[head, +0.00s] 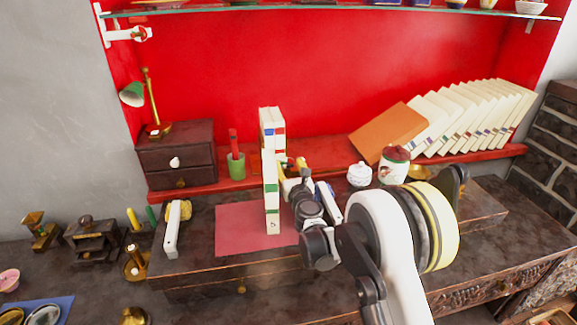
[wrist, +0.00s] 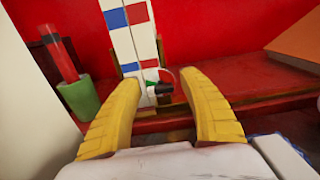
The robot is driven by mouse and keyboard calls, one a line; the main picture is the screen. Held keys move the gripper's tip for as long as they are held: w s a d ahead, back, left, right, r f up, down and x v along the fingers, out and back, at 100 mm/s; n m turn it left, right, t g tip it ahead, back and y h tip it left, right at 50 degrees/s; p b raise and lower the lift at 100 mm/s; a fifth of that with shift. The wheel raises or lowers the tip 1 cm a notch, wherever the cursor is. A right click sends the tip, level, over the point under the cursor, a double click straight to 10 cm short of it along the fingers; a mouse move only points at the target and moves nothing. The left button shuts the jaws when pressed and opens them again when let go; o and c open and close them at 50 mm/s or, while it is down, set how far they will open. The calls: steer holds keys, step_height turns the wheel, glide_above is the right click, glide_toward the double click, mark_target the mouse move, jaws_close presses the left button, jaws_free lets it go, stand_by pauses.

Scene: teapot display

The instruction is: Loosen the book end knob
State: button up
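Upright white books (head: 271,135) with red and blue marks on their spines stand near the middle of the red shelf. They also show at the top of the wrist view (wrist: 126,35). A small black knob-like part (wrist: 163,89), with green and white bits beside it, sits low against them; I take it for the book end knob. My gripper (wrist: 160,78) is open, its yellow fingers on either side of this part, with gaps visible. In the head view my gripper (head: 292,164) is beside the books, and the knob cannot be made out there.
A green cup (head: 236,167) with a red stick stands left of the books. A white lidded jar (head: 393,166) and a small white pot (head: 359,174) are to the right. An orange book (head: 386,131) leans against several slanted white books (head: 470,115). A glass shelf (head: 330,9) runs above.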

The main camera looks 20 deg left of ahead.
jaws_close()
steer(key=shift+n+b, duration=0.3)
steer(key=shift+n, duration=2.6)
steer(key=shift+o, duration=1.1)
jaws_free()
steer(key=shift+s, duration=0.1)
